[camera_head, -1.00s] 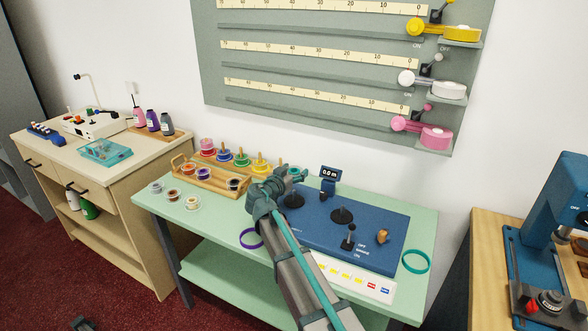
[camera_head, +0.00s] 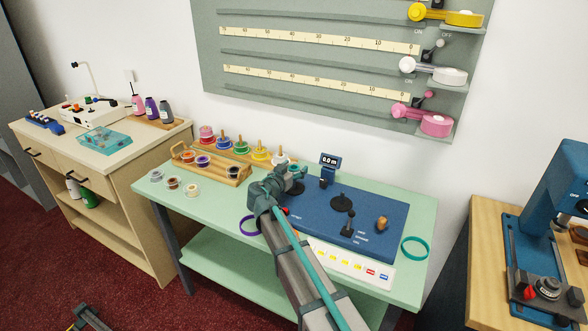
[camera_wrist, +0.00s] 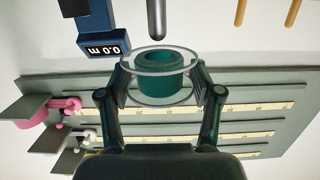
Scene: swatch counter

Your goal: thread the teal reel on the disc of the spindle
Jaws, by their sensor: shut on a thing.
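The teal reel, with clear flanges and a teal core, is held in my gripper. In the wrist view the reel (camera_wrist: 160,75) sits between the two fingers of my gripper (camera_wrist: 160,92). In the head view the reel (camera_head: 295,168) shows small above the left part of the blue machine (camera_head: 375,220). A grey upright rod (camera_wrist: 155,17), seemingly the spindle pin, shows beyond the reel in the wrist view, its tip close to the flange. I cannot tell whether they touch. The dark disc (camera_head: 294,188) on the machine is partly hidden by my gripper (camera_head: 285,175).
A small display (camera_head: 329,160) reading 0.0 m stands right behind the gripper. A second dark disc (camera_head: 341,203) and a black lever lie to the right. Wooden racks of reels (camera_head: 218,172) stand left. A purple ring (camera_head: 249,226) and teal ring (camera_head: 414,247) lie on the table.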

